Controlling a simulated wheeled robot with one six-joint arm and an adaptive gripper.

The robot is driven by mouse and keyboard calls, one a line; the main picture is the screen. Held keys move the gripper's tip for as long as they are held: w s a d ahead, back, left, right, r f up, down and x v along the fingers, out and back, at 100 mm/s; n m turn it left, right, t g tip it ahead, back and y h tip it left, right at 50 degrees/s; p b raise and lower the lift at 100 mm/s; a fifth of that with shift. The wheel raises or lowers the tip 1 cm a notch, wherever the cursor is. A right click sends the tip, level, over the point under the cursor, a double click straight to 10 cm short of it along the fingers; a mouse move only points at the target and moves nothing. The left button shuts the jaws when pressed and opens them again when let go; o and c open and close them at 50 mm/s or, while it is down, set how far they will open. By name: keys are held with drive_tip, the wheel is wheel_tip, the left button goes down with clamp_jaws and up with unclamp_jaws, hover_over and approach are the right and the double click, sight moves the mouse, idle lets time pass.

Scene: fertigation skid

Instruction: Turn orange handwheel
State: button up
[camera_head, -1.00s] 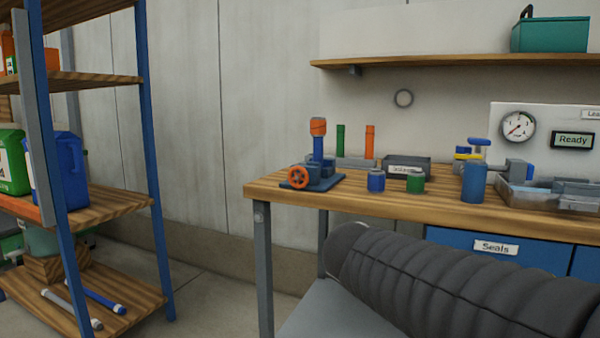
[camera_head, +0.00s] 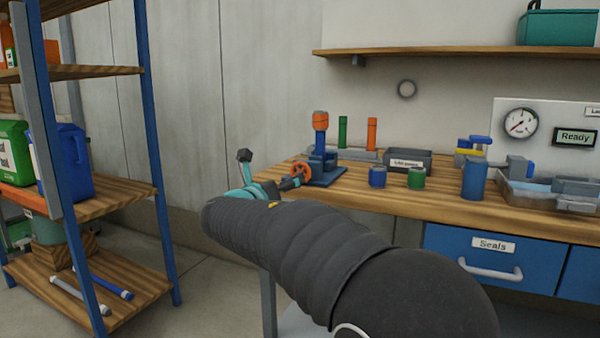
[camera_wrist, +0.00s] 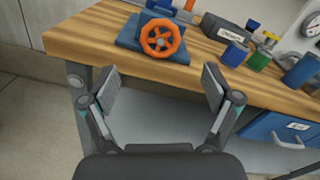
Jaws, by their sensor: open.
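The orange handwheel (camera_wrist: 161,38) is a spoked wheel on the front of a blue valve (camera_wrist: 144,22) with a flat base, standing near the left corner of the workbench. In the head view the handwheel (camera_head: 301,173) shows just beyond my gripper (camera_head: 266,180), partly behind my arm. In the wrist view my gripper (camera_wrist: 162,95) has its two fingers spread wide and nothing between them. The wheel lies ahead of the fingertips, roughly centred between them, with a gap. An orange-topped blue post (camera_head: 320,135) rises from the valve.
On the wooden workbench (camera_wrist: 90,38) stand a blue can (camera_head: 377,176), a green can (camera_head: 416,178) and a dark bin (camera_head: 408,160). Blue drawers (camera_head: 490,262) sit below. A shelf rack (camera_head: 150,150) stands left. A wall shelf (camera_head: 450,51) hangs above.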

sight(303, 171)
drive_tip(key=p+x, duration=0.1)
drive_tip(key=x, duration=0.9)
drive_tip(key=shift+c, duration=0.2)
drive_tip(key=c, duration=1.1)
